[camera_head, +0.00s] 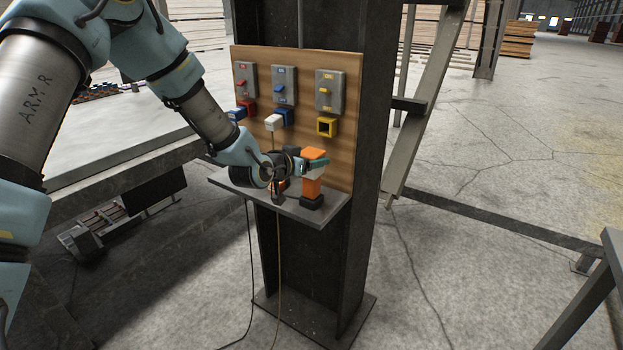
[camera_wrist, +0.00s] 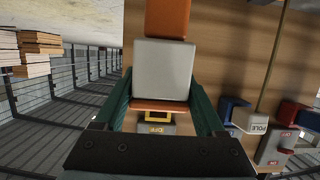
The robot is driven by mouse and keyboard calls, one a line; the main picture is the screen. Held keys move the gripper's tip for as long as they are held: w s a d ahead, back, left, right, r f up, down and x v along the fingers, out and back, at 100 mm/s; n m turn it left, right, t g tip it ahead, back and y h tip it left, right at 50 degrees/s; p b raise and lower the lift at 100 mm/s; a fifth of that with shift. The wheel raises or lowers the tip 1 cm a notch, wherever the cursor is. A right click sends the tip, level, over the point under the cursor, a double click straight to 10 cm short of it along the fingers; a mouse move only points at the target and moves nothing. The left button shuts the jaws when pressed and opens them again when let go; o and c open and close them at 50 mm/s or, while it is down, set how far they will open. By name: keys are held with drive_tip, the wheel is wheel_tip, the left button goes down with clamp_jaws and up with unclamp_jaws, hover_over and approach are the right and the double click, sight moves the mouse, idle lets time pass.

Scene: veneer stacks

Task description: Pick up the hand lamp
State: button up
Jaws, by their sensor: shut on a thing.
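The hand lamp (camera_head: 311,188) is orange with a pale panel and a dark base. It stands upright at the right end of the small grey shelf (camera_head: 331,210) in the head view, its base seemingly on the shelf. My gripper (camera_head: 317,164) reaches in from the left and is shut on its upper part, hiding some of it. In the wrist view the lamp's pale face and orange body (camera_wrist: 168,18) lie between the two green fingers of my gripper (camera_wrist: 164,102).
A wooden board (camera_head: 345,160) behind the shelf carries grey switch boxes (camera_head: 331,92) and red, blue and yellow sockets (camera_head: 327,127). Another dark and orange item is partly hidden beside my gripper. A dark steel column (camera_head: 375,130) backs the board.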

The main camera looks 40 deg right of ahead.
clamp_jaws()
drive_tip(key=shift+r, duration=0.1)
